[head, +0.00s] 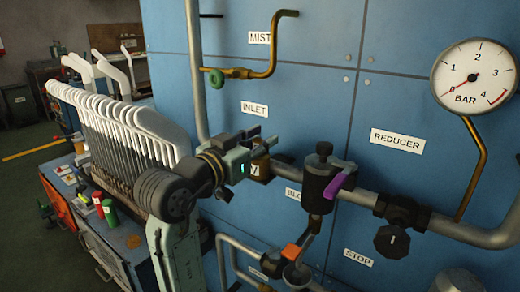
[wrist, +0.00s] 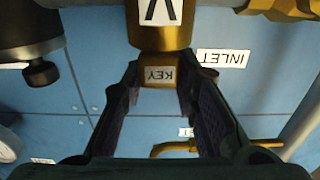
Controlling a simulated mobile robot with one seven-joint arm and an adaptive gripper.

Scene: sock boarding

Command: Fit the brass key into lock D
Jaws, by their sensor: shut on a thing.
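My gripper (wrist: 160,92) is shut on a small brass piece labelled KEY (wrist: 162,75), the brass key. The label is upside down in the wrist view. Just beyond the key is a brass body (wrist: 160,36) with a white letter plate, partly cut off, that looks like a V. The key and this body adjoin in the picture; I cannot tell how far one is in the other. In the head view my gripper (head: 262,153) is at the blue panel, with the lettered brass body (head: 262,165) partly hidden behind its fingers. No plate reading D is visible.
A black valve with a purple lever (head: 341,182) stands on the pipe right of my gripper. A brass pipe with a green knob (head: 217,78) is above. A gauge (head: 474,77) is at upper right. A rack of white boards (head: 125,130) stands at left.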

